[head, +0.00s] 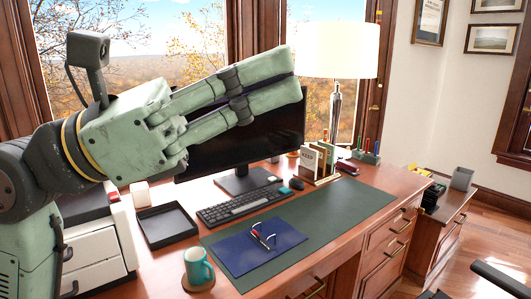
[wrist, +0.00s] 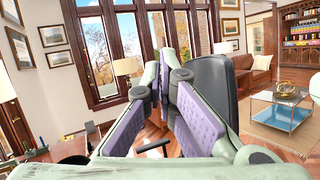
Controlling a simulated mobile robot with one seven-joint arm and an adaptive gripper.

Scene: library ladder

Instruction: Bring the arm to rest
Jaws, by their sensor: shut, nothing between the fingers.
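My gripper (head: 295,76) is raised in the air above the desk in the head view, its green fingers pointing right and slightly up. The fingers are together with nothing between them. It stands in front of the monitor's top and the window. In the wrist view my gripper (wrist: 165,58) shows its fingers with purple pads, meeting toward the tips. It touches nothing that I can see. My arm comes in from the left edge of the head view.
The wrist view shows a dark chair (wrist: 212,92), brown sofa (wrist: 255,78) and low table (wrist: 268,115).

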